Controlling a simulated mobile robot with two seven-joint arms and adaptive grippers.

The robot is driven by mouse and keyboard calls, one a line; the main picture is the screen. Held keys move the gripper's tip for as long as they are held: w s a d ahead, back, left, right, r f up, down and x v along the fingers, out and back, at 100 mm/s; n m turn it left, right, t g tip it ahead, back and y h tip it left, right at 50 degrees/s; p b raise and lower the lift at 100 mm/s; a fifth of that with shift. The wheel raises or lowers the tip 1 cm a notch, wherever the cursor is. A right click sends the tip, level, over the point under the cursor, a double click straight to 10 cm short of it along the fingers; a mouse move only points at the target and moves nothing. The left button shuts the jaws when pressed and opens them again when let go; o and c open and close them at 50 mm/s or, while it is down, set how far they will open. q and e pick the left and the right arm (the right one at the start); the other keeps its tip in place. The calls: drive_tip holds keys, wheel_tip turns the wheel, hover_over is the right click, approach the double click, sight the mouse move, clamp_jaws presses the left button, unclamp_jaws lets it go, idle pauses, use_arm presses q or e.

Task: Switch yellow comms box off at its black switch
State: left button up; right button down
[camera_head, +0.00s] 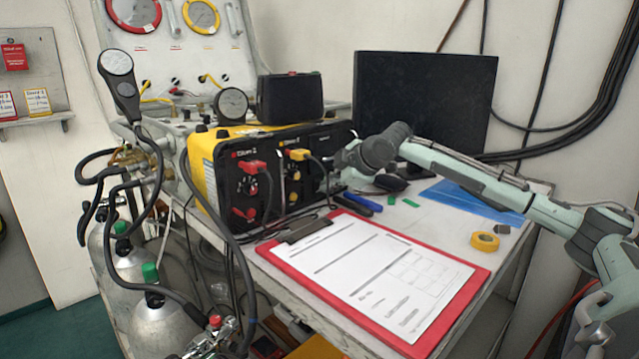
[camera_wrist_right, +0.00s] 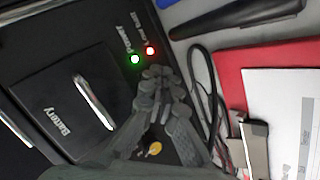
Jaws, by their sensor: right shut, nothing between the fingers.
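The yellow comms box (camera_head: 203,172) stands on the table in the head view, its black front panel (camera_head: 262,172) turned toward the right front. The panel carries red and yellow plugs and knobs. My right gripper (camera_head: 343,160) is at the panel's right end, shut and empty. In the right wrist view its closed fingertips (camera_wrist_right: 156,76) are just below a lit green light (camera_wrist_right: 135,59) and a lit red light (camera_wrist_right: 150,50). I cannot make out the black switch; the fingers may hide it. Whether they touch the panel is unclear. My left gripper is out of view.
A red clipboard (camera_head: 447,333) with paper lies in front of the box. A dark monitor (camera_head: 425,95) stands behind my right arm. Hoses and cylinders (camera_head: 160,325) crowd the left. A yellow tape roll (camera_head: 485,241) lies right.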

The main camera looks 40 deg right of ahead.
drive_tip(key=shift+w, duration=0.2)
idle(0.3)
drive_tip(key=shift+s+f+b, duration=0.15)
drive_tip(key=shift+s+b, duration=0.3)
drive_tip(key=shift+s, duration=0.25)
